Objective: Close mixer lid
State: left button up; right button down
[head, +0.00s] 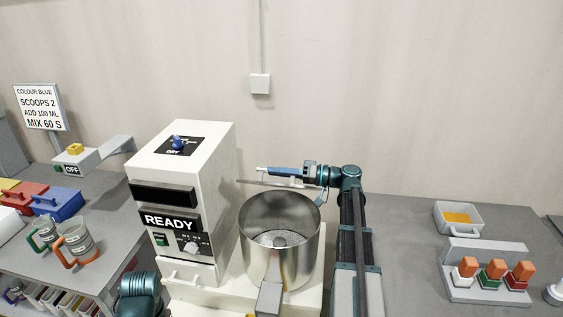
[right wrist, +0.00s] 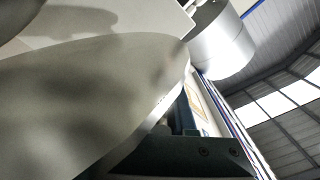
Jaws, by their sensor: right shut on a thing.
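The mixer (head: 218,150) is a cream machine whose display reads READY. Its open-topped metal bowl (head: 262,265) stands in front and to the right, with a dark hub inside. A thin grey strip, seemingly the lid (head: 250,182) seen nearly edge-on, lies above the bowl's rim, apart from it. My right gripper (head: 272,170) reaches in from the right above the bowl and is shut on the lid. In the right wrist view a broad pale disc, seemingly the lid (right wrist: 90,100), fills the left side. The exact grip point is hidden. My left gripper is not in view.
A sign (head: 42,107) and an OFF switch box (head: 78,160) stand at the left, with coloured boxes (head: 57,203) and mugs (head: 76,240). At the right are a tray of orange stuff (head: 457,217) and a rack (head: 486,281). The counter between is clear.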

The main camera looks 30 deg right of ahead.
jog(key=s+a+f+n+b, duration=0.3)
jog(key=f+n+b, duration=0.1)
jog(key=f+b, duration=0.3)
jog(key=s+a+f+n+b, duration=0.2)
jog(key=s+f+n+b, duration=0.1)
jog(key=f+b, duration=0.5)
notch_tip(320, 180, down, 2)
jog(key=shift+s+a+f+n+b, duration=0.1)
jog(key=shift+s+a+n+b, duration=0.2)
jog(key=shift+s+a+n, duration=0.15)
jog(key=c, duration=0.8)
grip_release()
jog(key=shift+o, duration=0.2)
jog(key=v, duration=1.4)
